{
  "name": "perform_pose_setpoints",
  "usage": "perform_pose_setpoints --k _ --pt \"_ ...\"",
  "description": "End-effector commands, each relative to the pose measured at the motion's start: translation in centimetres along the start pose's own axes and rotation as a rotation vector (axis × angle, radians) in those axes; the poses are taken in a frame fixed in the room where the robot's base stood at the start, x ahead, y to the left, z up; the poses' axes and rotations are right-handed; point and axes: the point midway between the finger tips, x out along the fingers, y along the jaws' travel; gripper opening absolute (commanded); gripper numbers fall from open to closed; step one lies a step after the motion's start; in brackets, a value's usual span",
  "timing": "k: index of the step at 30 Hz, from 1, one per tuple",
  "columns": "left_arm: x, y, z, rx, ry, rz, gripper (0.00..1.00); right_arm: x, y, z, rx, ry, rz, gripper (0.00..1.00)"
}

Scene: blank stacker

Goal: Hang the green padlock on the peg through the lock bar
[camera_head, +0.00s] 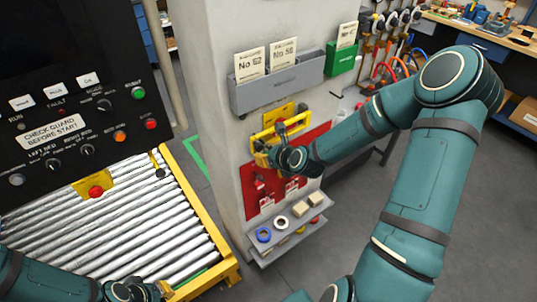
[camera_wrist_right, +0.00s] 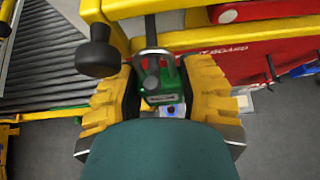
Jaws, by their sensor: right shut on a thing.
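The green padlock (camera_wrist_right: 162,88) sits between the yellow fingers of my right gripper (camera_wrist_right: 160,95) in the right wrist view, which is shut on it. Its metal shackle (camera_wrist_right: 151,48) points up toward a yellow bar (camera_wrist_right: 165,10). I cannot tell whether the shackle is around a peg. In the head view my right gripper (camera_head: 268,157) is at the yellow bracket (camera_head: 268,134) on the red board (camera_head: 318,137), and the padlock cannot be made out there. My left gripper (camera_head: 145,291) is at the bottom left; its fingers are unclear.
A black round knob (camera_wrist_right: 98,52) is close left of the shackle. Red padlocks (camera_head: 259,182) hang low on the board. Below is a grey shelf (camera_head: 290,240) with rings and blocks. A grey card holder (camera_head: 278,85) is above. A roller conveyor (camera_head: 130,230) lies left.

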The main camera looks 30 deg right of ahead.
Motion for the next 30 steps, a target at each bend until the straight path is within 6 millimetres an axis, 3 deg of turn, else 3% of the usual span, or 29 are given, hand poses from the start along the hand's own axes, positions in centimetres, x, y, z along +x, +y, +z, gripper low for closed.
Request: perform_pose_setpoints --k 5,6,8,20,30 --pt "0.0 0.0 0.0 0.0 0.0 0.0 0.0 0.0 0.0 0.0 0.0 0.0 0.0 0.02" --pt "0.0 0.0 0.0 0.0 0.0 0.0 0.0 0.0 0.0 0.0 0.0 0.0 0.0 0.5" --pt "0.0 0.0 0.0 0.0 0.0 0.0 0.0 0.0 0.0 0.0 0.0 0.0 0.0 0.71" --pt "0.0 0.0 0.0 0.0 0.0 0.0 0.0 -0.5 0.0 0.0 0.001 0.0 0.0 0.72" --pt "0.0 0.0 0.0 0.0 0.0 0.0 0.0 -5.4 -0.1 0.0 -0.001 0.0 -0.004 0.72"
